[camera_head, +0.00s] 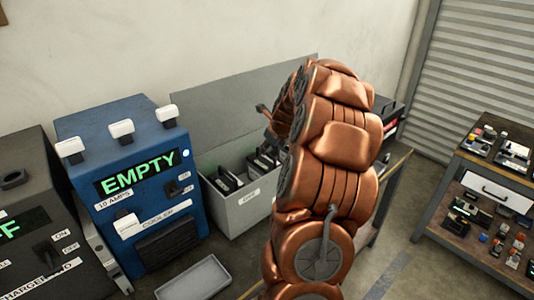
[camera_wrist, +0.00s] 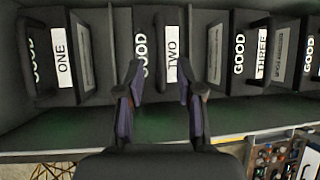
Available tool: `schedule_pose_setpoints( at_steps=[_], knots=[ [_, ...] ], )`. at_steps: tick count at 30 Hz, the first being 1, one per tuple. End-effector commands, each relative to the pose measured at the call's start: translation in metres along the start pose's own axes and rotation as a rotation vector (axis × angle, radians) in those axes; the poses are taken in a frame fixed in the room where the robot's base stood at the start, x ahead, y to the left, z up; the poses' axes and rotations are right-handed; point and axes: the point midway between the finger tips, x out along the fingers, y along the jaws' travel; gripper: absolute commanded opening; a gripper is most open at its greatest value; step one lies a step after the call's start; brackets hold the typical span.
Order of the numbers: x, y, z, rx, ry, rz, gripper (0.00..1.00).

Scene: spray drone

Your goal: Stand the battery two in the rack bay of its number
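Battery two (camera_wrist: 171,48) is dark, with a white TWO label and the word GOOD. In the wrist view it stands in a grey rack (camera_wrist: 105,141), between battery one and battery three. My gripper (camera_wrist: 160,76) is over its near edge, fingers spread apart on either side of the TWO label. I see no clear contact between the fingers and the battery.
Battery one (camera_wrist: 62,52) and battery three (camera_wrist: 262,50) stand close on either side. A grey tray (camera_head: 194,279) lies in front. A shelf (camera_head: 491,180) with small parts stands right.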

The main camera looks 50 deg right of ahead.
Motion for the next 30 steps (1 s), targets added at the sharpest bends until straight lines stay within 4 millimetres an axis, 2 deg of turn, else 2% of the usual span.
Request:
schedule_pose_setpoints(
  at_steps=[3, 12, 23, 26, 29, 30],
  knots=[
    [-0.019, -0.002, 0.001, -0.001, -0.006, -0.007, 0.36],
    [-0.055, -0.001, 0.001, -0.001, -0.004, -0.006, 0.36],
    [-0.064, 0.004, 0.001, -0.018, 0.001, 0.004, 0.36],
    [-0.067, 0.027, 0.005, -0.113, 0.01, 0.031, 0.36],
    [-0.074, 0.071, 0.01, -0.312, 0.024, 0.082, 0.36],
    [-0.079, 0.093, 0.011, -0.416, 0.03, 0.109, 0.36]
  ],
)
